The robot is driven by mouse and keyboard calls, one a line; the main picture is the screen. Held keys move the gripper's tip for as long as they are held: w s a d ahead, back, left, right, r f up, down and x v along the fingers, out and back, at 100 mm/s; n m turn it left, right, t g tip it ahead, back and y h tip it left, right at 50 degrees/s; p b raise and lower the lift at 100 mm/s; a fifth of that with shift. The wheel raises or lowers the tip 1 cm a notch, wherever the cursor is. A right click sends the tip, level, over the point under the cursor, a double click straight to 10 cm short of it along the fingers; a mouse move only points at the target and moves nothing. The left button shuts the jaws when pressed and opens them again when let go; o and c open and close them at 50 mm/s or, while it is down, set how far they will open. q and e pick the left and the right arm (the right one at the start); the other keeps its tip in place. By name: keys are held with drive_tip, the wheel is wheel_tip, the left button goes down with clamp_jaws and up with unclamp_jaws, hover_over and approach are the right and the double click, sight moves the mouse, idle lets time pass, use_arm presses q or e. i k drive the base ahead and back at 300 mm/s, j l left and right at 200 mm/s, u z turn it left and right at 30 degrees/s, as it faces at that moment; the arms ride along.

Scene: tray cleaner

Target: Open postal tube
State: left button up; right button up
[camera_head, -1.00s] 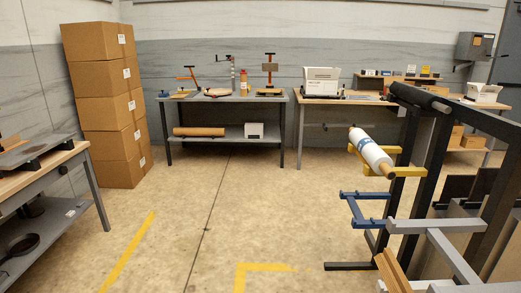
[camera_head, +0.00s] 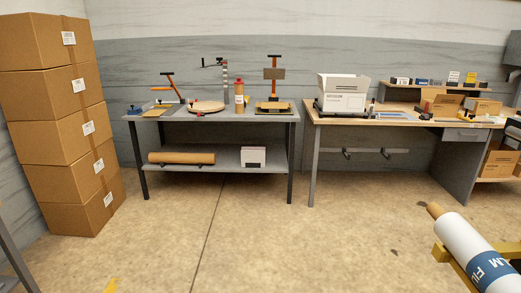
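A brown cardboard tube (camera_head: 181,158) lies on its side on the lower shelf of the grey workbench (camera_head: 215,172), at the left. It looks like the postal tube; its ends are too small to make out clearly. An upright tan cylinder with a red top (camera_head: 239,97) stands on the bench top; I cannot tell what it is. Neither of my grippers is in view.
Stacked cardboard boxes (camera_head: 66,125) stand at the left. A wooden table (camera_head: 415,121) with a white box (camera_head: 343,94) stands at the right. A film roll (camera_head: 470,250) on a yellow arm juts in at lower right. The floor before the workbench is clear.

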sight(239, 89)
drive_tip(key=i, duration=0.85)
drive_tip(key=i+u, duration=0.1)
drive_tip(key=i, duration=0.75)
drive_tip(key=i+l, duration=0.2)
drive_tip(key=i, duration=0.65)
drive_tip(key=i+u, duration=0.5)
drive_tip(key=i, duration=1.25)
